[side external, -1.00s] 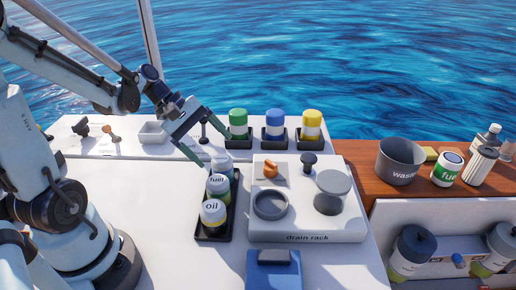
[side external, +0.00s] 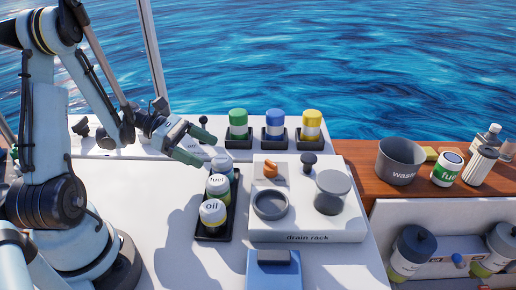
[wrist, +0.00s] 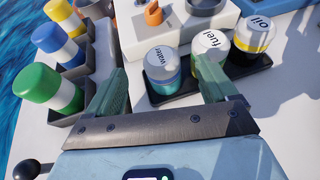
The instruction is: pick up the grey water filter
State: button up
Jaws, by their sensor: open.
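The grey water filter (side external: 221,163) has a grey top and stands at the back end of the black tray (side external: 213,234). In the wrist view the filter (wrist: 163,66) shows its "water" label and a teal lower part. My gripper (side external: 200,146) is open and empty, just to the left of the filter and above the white deck. In the wrist view the water filter appears between and beyond the two green fingers of my gripper (wrist: 160,75). I see no contact with it. In the side view the fuel filter hides its lower part.
The fuel filter (side external: 218,186) and oil filter (side external: 212,212) share the tray. A drain rack (side external: 305,232) stands close on the right. Green (side external: 238,118), blue (side external: 275,120) and yellow (side external: 311,122) canisters stand behind in black holders. The deck left of the tray is clear.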

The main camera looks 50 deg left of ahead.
aim_at(221, 158)
jog(key=x, duration=0.3)
jog(key=shift+w+d+f, duration=0.1)
jog(key=shift+d, duration=0.05)
jog(key=c, duration=1.3)
jog(key=shift+r, duration=0.2)
